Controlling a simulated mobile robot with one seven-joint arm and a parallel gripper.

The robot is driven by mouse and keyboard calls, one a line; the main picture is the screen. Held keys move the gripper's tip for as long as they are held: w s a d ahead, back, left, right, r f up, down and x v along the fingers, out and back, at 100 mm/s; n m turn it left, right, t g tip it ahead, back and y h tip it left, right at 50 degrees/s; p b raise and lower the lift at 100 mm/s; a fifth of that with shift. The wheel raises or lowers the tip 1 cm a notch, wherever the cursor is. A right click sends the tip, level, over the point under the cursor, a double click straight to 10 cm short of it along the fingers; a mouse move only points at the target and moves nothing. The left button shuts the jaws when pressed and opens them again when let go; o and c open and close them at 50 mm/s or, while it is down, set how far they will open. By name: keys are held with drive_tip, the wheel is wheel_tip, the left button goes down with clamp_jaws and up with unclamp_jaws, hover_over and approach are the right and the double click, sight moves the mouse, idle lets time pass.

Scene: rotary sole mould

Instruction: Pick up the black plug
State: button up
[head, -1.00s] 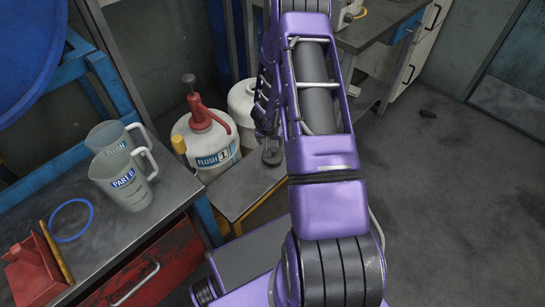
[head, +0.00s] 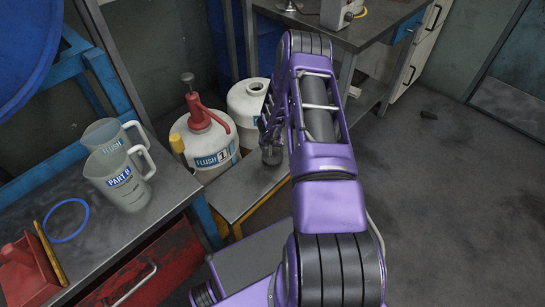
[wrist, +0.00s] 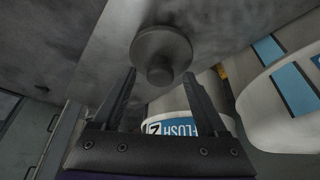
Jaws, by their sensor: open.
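The black plug (head: 271,157), a dark round disc with a short stem, stands on the grey top of a low yellow-legged stand. In the wrist view the plug (wrist: 161,45) is at upper centre, with its stem towards me. My gripper (wrist: 159,74) is open, with one finger to each side of the stem in the picture and nothing held. I cannot tell how much depth separates them. In the head view my gripper (head: 266,133) is just above the plug, partly hidden by my purple arm.
Two white containers, one labelled FLUSH (head: 205,138) with a red pump and another (head: 247,105), stand close behind the stand. A bench at left holds two jugs (head: 118,177), a blue ring (head: 68,220) and a red scoop (head: 28,270).

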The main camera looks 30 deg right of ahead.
clamp_jaws()
drive_tip(key=shift+r, duration=0.1)
idle(0.5)
wheel_tip(320, 180, up, 15)
drive_tip(key=p, duration=1)
drive_tip(key=shift+r, duration=0.2)
